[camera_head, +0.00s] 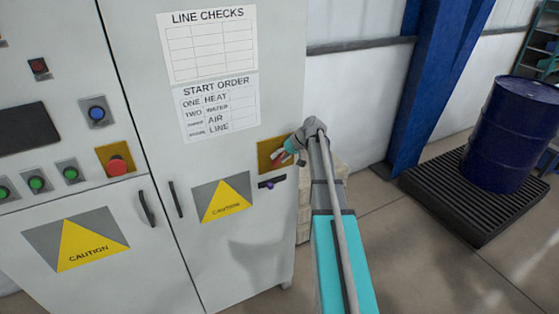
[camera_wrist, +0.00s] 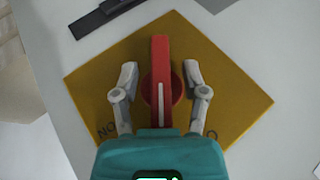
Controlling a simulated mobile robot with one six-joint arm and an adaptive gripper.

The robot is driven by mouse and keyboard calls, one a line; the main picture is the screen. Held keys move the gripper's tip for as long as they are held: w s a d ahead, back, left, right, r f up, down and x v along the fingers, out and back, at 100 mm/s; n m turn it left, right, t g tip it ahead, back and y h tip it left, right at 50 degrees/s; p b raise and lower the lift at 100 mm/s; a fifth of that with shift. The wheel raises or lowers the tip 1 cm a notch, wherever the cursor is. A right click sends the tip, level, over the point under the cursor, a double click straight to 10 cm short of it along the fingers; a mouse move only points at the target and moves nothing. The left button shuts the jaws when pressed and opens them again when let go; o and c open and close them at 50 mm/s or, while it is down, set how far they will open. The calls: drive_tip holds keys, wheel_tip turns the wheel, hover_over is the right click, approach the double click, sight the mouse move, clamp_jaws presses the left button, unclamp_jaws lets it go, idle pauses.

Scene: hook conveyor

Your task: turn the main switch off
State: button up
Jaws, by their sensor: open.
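The main switch is a red rotary handle with a white line, on a yellow plate on the cabinet door. In the wrist view the red handle (camera_wrist: 160,75) points along the picture's vertical, and the yellow plate (camera_wrist: 225,95) lies behind it. My gripper (camera_wrist: 160,75) is open, with one finger on each side of the handle and a gap on both sides. In the head view my gripper (camera_head: 290,150) is at the yellow plate (camera_head: 265,158) and partly hides the handle. Plate lettering is partly covered by my gripper; "NO" shows at the lower left.
A dark latch (camera_head: 271,182) sits just below the plate. A caution sign (camera_head: 222,200) and door handle (camera_head: 176,199) are to the left. Farther left is a panel with a red button (camera_head: 117,166). A blue drum (camera_head: 513,135) stands on a black pallet at right; floor between is clear.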

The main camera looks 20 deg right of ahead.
clamp_jaws()
idle(0.3)
drive_tip(key=shift+a+r+h+p, duration=0.1)
drive_tip(key=shift+h+p, duration=0.2)
drive_tip(key=shift+p, duration=0.15)
drive_tip(key=h+p, duration=0.1)
drive_tip(key=h, duration=0.1)
drive_tip(key=shift+s+n+h+p, duration=0.1)
drive_tip(key=shift+n+h+p, duration=0.2)
drive_tip(key=shift+p, duration=0.05)
drive_tip(key=shift+n+h+p, duration=0.35)
drive_tip(key=shift+n+h, duration=0.05)
drive_tip(key=shift+h, duration=1.3)
unclamp_jaws()
